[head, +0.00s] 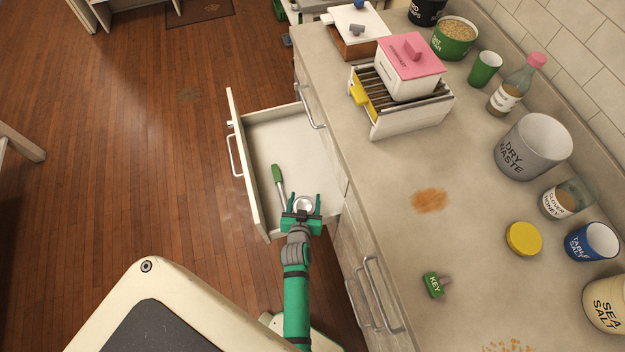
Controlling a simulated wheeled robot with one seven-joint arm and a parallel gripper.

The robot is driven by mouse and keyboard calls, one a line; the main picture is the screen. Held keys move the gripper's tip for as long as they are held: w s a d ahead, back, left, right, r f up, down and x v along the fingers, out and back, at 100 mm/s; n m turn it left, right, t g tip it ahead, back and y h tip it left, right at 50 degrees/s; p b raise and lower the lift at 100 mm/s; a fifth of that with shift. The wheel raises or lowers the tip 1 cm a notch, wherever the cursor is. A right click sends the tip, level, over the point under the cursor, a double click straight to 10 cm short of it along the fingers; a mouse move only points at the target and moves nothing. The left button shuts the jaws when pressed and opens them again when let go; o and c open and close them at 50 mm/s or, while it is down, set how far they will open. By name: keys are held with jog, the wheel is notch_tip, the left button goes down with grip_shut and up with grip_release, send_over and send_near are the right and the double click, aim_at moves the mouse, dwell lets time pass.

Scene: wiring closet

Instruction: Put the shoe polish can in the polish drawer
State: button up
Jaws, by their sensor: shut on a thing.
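My green gripper (304,199) is over the near end of the open drawer (272,140). It is shut on a small, round, silvery-white can (303,204), seen from above between the fingers. I take it to be the shoe polish can, but no label is readable. I cannot tell whether the can touches the drawer floor or is held above it. The drawer is pulled out from the counter to the left, and its pale inside is mostly bare.
A green-handled tool (279,180) lies in the drawer, left of my gripper. The counter (400,190) to the right holds a pink-lidded box (408,60), a yellow lid (523,239), a key tag (433,285) and several canisters. The wooden floor (130,160) at left is clear.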

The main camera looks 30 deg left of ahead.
jog(key=x, duration=0.4)
jog(key=d+f+x, duration=0.1)
jog(key=x, duration=0.2)
jog(key=d+f+x, duration=0.1)
jog(key=x, duration=0.3)
jog(key=shift+w+f, duration=0.1)
jog(key=shift+w, duration=0.1)
jog(key=shift+w+f, duration=0.3)
jog(key=shift+f, duration=1.55)
jog(key=o, duration=1.2)
jog(key=shift+f, duration=0.1)
jog(key=v, duration=1.2)
